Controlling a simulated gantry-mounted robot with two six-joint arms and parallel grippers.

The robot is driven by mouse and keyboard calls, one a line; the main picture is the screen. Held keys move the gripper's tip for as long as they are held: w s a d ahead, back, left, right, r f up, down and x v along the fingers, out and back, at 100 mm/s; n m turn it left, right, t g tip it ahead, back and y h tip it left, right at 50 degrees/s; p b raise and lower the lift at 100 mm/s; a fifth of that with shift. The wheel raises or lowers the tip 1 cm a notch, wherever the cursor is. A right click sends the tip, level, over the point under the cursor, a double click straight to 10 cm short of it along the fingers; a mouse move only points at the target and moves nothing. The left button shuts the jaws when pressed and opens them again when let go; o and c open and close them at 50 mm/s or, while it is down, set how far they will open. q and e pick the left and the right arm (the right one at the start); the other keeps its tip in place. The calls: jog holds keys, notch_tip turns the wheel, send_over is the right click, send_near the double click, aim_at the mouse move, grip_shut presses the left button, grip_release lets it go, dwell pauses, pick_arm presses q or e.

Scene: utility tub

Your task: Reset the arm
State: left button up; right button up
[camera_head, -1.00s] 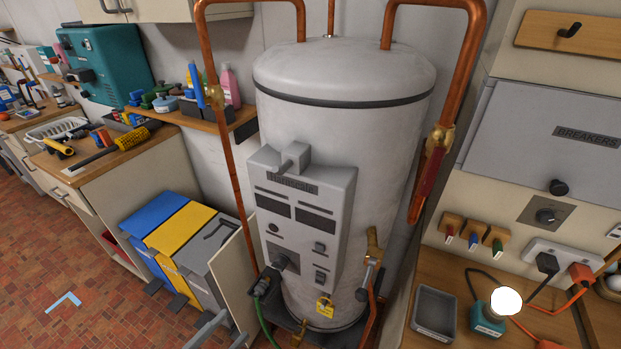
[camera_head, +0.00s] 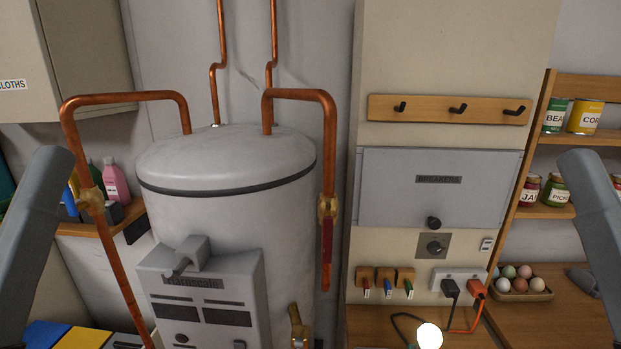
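Grey arm links of mine show at the left and right edges of the head view, both raised. Neither my left nor my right gripper is in view, so I cannot see whether they hold anything. A large grey water tank (camera_head: 230,165) with a control box (camera_head: 205,295) on its front stands left of centre, between my arms.
Copper pipes (camera_head: 328,150) rise around the tank. Right of it is a grey breaker panel (camera_head: 438,190) under a hook rail (camera_head: 447,110). Outlets with plugs (camera_head: 458,280), an egg tray (camera_head: 520,284) and shelved cans (camera_head: 585,117) are further right. A cabinet (camera_head: 75,60) hangs upper left.

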notch_tip(320, 180, up, 33)
jog(key=p, duration=3)
jog(key=shift+r, duration=0.1)
notch_tip(320, 180, down, 15)
jog(key=b, duration=1.4)
jog(key=shift+b, duration=0.35)
